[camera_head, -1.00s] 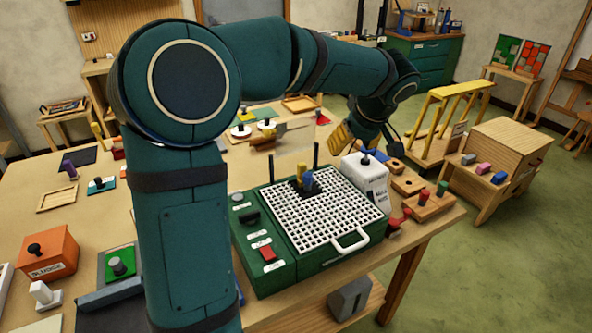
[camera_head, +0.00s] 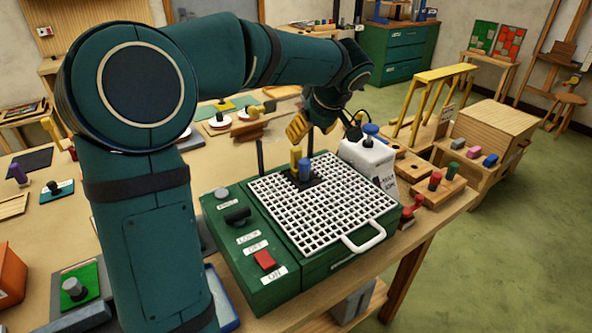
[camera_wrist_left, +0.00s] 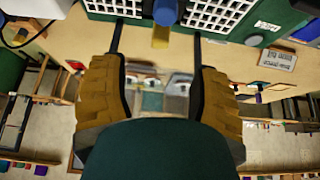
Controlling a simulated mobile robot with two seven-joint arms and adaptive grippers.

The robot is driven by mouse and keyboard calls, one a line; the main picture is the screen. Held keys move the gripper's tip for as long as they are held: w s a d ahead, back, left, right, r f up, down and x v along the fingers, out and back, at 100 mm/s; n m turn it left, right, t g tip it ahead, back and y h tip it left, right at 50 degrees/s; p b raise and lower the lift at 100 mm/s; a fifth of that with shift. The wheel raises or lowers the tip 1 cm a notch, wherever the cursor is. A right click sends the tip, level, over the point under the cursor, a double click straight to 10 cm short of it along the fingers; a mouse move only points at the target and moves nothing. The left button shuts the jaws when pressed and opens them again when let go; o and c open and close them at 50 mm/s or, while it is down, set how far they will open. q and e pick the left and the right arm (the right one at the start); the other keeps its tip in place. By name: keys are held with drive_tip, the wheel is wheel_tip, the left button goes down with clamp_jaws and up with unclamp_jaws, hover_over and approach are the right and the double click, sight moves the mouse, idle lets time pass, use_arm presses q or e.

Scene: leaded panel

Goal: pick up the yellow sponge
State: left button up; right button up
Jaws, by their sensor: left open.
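A small upright yellow block (camera_head: 295,158), which looks like the sponge, stands beside a blue piece (camera_head: 305,170) on the dark patch at the back of the green grinder's white grid. The yellow block also shows in the left wrist view (camera_wrist_left: 161,38), near the top, centred between and beyond the fingers. My left gripper (camera_head: 298,128) is behind and above it in the head view. In the left wrist view the gripper (camera_wrist_left: 160,88) has its two ribbed yellow fingers wide apart, with nothing held. My right gripper is not in view.
A white bottle (camera_head: 368,160) with a blue cap stands right of the gripper. Wooden blocks with coloured pegs (camera_head: 440,188) lie along the table's right edge.

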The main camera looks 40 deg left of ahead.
sight(298, 151)
use_arm(q)
drive_tip(key=b+x, duration=0.1)
drive_tip(key=x, duration=0.9)
drive_tip(key=shift+f+b, duration=0.2)
drive_tip(key=shift+b, duration=0.1)
drive_tip(key=shift+r, duration=0.1)
clamp_jaws()
